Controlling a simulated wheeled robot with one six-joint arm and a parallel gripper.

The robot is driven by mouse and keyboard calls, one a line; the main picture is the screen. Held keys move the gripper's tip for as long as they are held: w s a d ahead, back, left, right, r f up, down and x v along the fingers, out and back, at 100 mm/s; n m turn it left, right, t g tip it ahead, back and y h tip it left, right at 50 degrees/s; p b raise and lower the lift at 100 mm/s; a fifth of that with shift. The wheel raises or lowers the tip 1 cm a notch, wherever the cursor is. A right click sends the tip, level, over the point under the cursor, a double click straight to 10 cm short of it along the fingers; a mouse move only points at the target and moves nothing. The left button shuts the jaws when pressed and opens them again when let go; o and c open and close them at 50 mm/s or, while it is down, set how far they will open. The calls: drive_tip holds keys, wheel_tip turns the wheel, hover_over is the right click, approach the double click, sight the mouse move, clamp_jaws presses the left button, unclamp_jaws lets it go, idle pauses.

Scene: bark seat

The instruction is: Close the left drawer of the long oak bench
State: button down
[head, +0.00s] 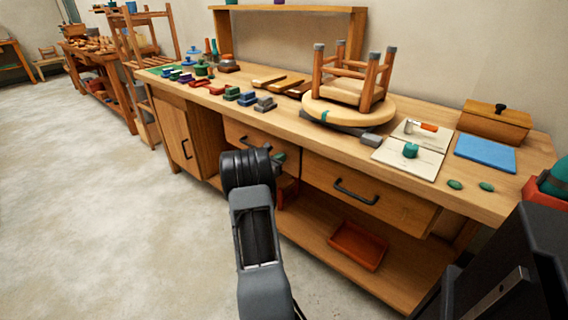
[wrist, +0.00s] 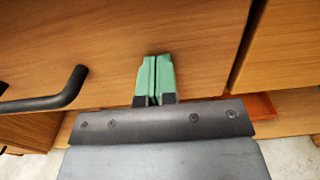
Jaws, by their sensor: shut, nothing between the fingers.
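The long oak bench (head: 462,186) runs diagonally across the head view. Its left drawer (head: 234,129) is partly hidden behind my arm; how far it stands out cannot be told. In the wrist view its wooden front (wrist: 100,45) fills the middle, with a dark bar handle (wrist: 45,102) at the left. My gripper (head: 279,157) is shut and empty, its green fingertips together. In the wrist view the fingertips (wrist: 154,62) are at the drawer front, right of the handle; whether they touch cannot be told.
The right drawer (head: 401,206), with a dark handle, is beside the left one across a narrow gap. A cupboard door (head: 175,137) is further left. A red tray (head: 357,247) lies on the lower shelf. An upturned stool (head: 352,92) stands on the bench. Floor (head: 110,225) at left is clear.

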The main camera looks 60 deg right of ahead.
drive_tip(key=shift+s+d+r, duration=0.1)
drive_tip(key=shift+d+r, duration=0.15)
drive_tip(key=shift+r, duration=0.05)
drive_tip(key=w+a+p, duration=0.1)
drive_tip(key=w+a, duration=0.1)
drive_tip(key=a, duration=1.2)
drive_tip(key=shift+w+a+f, duration=0.2)
drive_tip(key=shift+f, duration=0.1)
